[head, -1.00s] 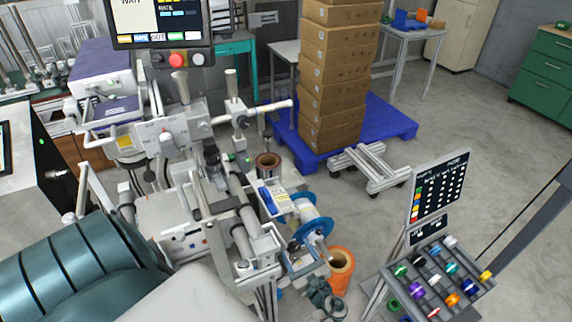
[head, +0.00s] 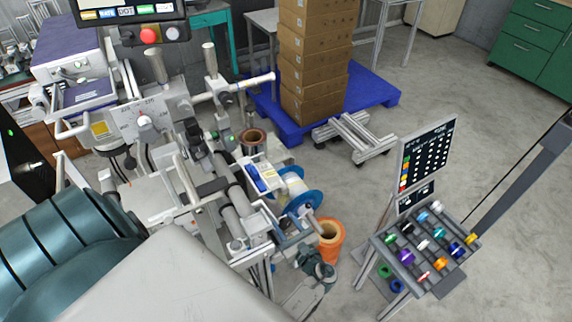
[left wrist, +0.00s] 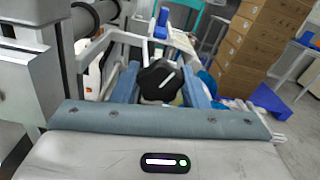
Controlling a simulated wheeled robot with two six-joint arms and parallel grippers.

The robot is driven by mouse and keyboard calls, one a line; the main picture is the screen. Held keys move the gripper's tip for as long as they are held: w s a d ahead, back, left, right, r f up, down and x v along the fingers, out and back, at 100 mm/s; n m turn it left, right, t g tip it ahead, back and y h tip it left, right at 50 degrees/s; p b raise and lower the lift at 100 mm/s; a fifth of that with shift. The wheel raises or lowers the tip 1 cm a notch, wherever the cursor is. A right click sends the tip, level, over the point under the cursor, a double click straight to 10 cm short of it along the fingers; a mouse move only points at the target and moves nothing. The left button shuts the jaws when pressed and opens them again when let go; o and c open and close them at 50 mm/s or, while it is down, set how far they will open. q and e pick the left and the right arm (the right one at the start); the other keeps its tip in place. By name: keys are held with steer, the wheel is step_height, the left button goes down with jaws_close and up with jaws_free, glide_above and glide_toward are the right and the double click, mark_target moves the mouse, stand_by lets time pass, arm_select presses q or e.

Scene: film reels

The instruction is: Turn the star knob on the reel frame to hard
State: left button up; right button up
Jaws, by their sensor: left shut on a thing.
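The black star knob (left wrist: 160,81) shows in the left wrist view with a slanted pale line on its face. My left gripper (left wrist: 158,88) has its two blue-grey fingers on either side of the knob and is shut on it. In the head view my left gripper (head: 314,264) is at the front right of the reel frame (head: 262,250), below the blue-flanged reel (head: 300,192). I cannot make out the knob in the head view. No hard or soft marking can be read. My right gripper is not in view.
An orange spool (head: 329,238) stands close behind my left gripper. A rack of coloured rolls (head: 440,272) with a chart board (head: 428,160) stands at the right. Stacked boxes (head: 312,75) sit on a blue pallet (head: 374,95). Grey floor is clear at the right.

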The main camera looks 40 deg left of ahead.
arm_select(q)
steer(key=shift+r+m+p, duration=0.2)
steer(key=shift+m+p, duration=0.55)
steer(key=shift+m, duration=0.35)
steer(key=shift+f+m+p, duration=0.2)
steer(key=shift+m+p, duration=0.2)
steer(key=shift+m, duration=0.5)
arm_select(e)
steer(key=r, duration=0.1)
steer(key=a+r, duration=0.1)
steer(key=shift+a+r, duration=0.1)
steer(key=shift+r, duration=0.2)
arm_select(q)
steer(key=o, duration=1)
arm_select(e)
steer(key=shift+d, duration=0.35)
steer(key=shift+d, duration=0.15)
